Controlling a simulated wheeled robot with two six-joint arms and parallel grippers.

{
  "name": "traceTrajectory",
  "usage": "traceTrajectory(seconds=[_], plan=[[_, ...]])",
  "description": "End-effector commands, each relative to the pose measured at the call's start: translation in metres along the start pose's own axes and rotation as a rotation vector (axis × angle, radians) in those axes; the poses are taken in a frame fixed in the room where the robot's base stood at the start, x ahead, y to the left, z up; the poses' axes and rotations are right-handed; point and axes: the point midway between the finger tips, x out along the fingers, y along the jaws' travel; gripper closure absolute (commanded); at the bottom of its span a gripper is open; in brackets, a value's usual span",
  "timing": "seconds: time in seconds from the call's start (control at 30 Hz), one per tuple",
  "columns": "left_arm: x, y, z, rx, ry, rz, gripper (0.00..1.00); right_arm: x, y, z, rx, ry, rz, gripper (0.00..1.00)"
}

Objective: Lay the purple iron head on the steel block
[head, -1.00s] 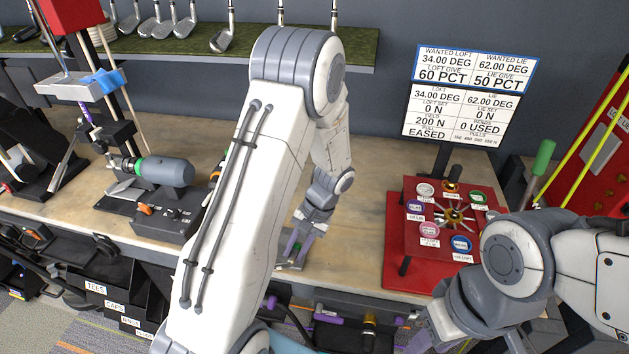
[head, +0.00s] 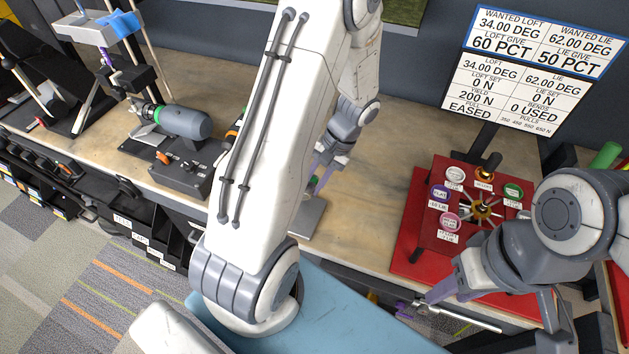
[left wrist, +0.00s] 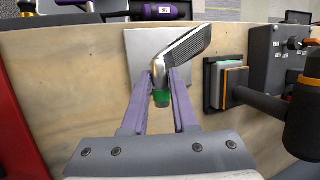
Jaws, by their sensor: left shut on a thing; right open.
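The iron head (left wrist: 184,48) shows in the left wrist view as a silver grooved face and hosel with a green band; I see no purple on it. My left gripper (left wrist: 161,78), with purple fingers, is shut on its hosel. The steel block (left wrist: 142,46) is a flat grey plate behind the head, which overlaps it; I cannot tell whether they touch. In the head view my left gripper (head: 318,182) is over the bench beside the steel block (head: 306,218), and its arm hides part of that area. My right gripper (head: 440,293) is open at the bench's front edge.
A red stand (head: 408,246) with several labelled discs is right of the block. A grey motor-like tool (head: 186,122) on a dark base is to the left. A sign (head: 530,68) stands behind. The bench (head: 385,150) is bare between block and red stand.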

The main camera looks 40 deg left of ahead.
Motion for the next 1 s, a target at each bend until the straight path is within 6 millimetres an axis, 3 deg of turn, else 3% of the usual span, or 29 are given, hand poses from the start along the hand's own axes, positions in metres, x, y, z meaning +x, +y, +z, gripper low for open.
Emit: traceTrajectory(seconds=[0.6,1.0], plan=[[0.060,0.024,-0.019,0.005,0.001,-0.002,1.00,0.054,0.004,0.003,0.006,0.000,0.000,0.55],[0.065,0.025,-0.021,0.004,0.002,-0.001,1.00,0.058,0.004,0.003,0.005,0.000,0.000,0.55]])
